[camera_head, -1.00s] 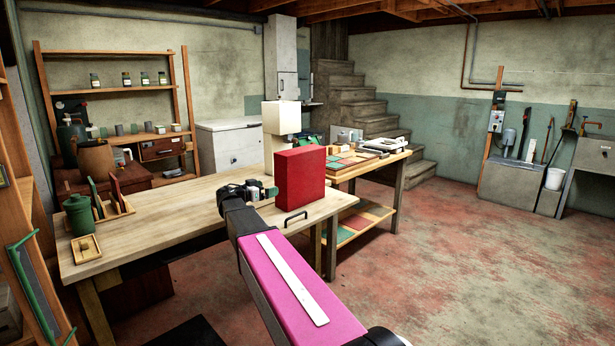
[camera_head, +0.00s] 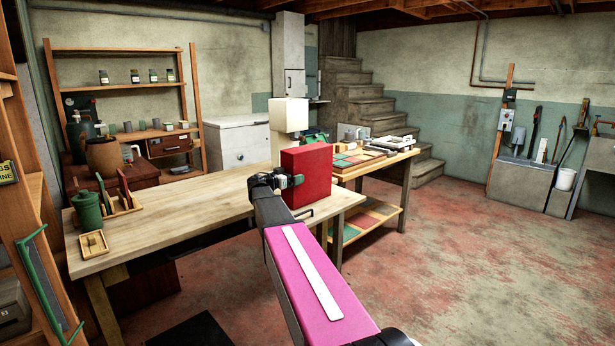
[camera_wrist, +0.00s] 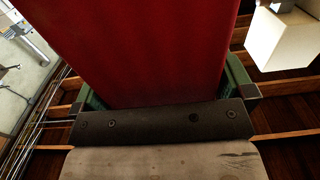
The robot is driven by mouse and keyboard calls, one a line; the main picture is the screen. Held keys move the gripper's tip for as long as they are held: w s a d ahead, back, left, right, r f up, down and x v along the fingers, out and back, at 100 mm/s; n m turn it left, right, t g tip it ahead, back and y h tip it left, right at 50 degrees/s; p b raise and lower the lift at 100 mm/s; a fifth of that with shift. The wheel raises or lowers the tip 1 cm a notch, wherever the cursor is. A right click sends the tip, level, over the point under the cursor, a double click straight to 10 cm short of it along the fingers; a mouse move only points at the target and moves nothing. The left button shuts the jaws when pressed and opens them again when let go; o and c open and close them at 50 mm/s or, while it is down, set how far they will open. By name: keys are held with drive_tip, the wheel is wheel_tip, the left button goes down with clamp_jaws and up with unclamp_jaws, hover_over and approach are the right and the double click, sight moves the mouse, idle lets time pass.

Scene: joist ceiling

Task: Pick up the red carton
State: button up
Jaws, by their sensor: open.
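The red carton (camera_head: 308,174) stands upright at the right end of the wooden workbench (camera_head: 180,217). In the wrist view the red carton (camera_wrist: 145,50) fills the upper middle of the picture, close in front of the gripper's dark palm. My gripper (camera_head: 291,181) is at the carton's left side in the head view. In the wrist view my gripper (camera_wrist: 168,90) has its green fingers spread, one on each side of the carton. The jaws are open around it; whether either finger touches the carton I cannot tell. The finger on the carton's far side is hidden in the head view.
A cream-coloured block-shaped object (camera_head: 289,115) stands just behind the carton. A green canister (camera_head: 88,210), a wooden rack (camera_head: 122,206) and a small wooden tray (camera_head: 93,244) are on the bench's left end. A second table (camera_head: 372,167) with flat coloured pieces stands to the right.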

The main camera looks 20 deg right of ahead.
drive_tip(key=shift+w+d, duration=0.2)
drive_tip(key=shift+d, duration=0.35)
drive_tip(key=c, duration=1)
drive_tip(key=shift+o, duration=0.2)
drive_tip(key=shift+r, duration=0.1)
